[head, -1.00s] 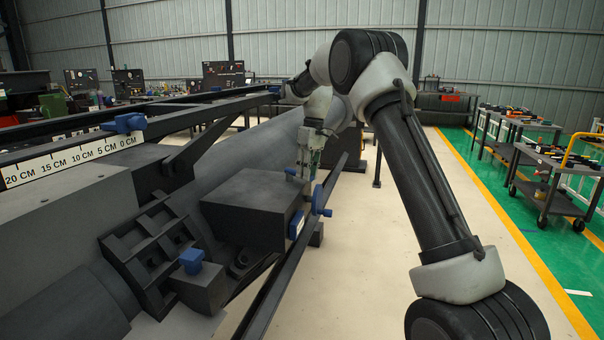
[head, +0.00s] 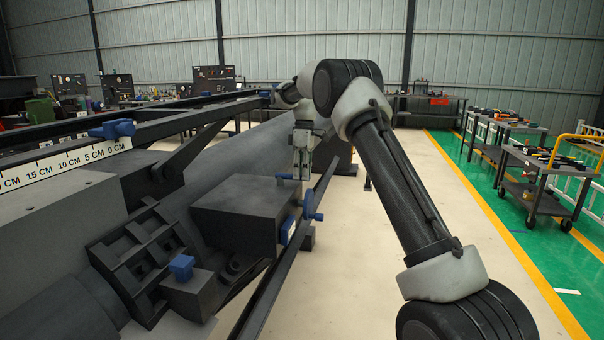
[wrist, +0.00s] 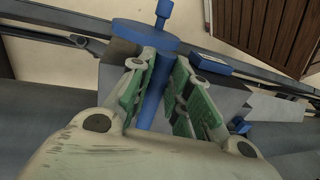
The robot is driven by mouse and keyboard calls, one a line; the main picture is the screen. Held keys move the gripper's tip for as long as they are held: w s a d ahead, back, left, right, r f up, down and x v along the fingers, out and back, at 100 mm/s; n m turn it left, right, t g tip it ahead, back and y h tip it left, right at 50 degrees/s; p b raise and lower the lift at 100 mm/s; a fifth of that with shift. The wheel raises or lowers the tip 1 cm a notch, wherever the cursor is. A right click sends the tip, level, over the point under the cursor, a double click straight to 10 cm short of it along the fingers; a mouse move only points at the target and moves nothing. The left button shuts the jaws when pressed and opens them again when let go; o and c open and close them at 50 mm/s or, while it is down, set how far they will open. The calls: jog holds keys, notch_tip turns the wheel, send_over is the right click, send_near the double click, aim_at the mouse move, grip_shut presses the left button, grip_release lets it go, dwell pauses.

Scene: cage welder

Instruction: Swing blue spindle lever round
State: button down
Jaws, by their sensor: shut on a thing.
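The blue spindle lever (wrist: 155,98) is a round blue rod in the wrist view, running up to a blue disc (wrist: 143,35) with a knob beyond it. My gripper (wrist: 158,75) has green-padded fingers on both sides of the rod and is shut on it. In the head view my gripper (head: 302,172) points down at the far end of a dark box (head: 235,215). A blue end of the lever (head: 285,177) shows just left of the fingers. The blue disc (head: 312,204) stands upright at the box's right side. The fingers hide part of the rod.
A dark rail (head: 265,300) runs along the machine below the box. A blue clamp (head: 115,129) sits by a centimetre scale (head: 85,158), and a blue knob (head: 181,266) is nearer. Open floor lies to the right, with tool carts (head: 545,175) beyond.

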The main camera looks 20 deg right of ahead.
jog(key=shift+w+r, duration=0.1)
jog(key=c, duration=1.3)
grip_release()
jog(key=r, duration=0.4)
jog(key=w+d+r, duration=0.1)
jog(key=r, duration=0.2)
jog(key=w+r, duration=0.1)
jog(key=r, duration=0.3)
jog(key=shift+d+r, duration=0.15)
jog(key=shift+r, duration=0.15)
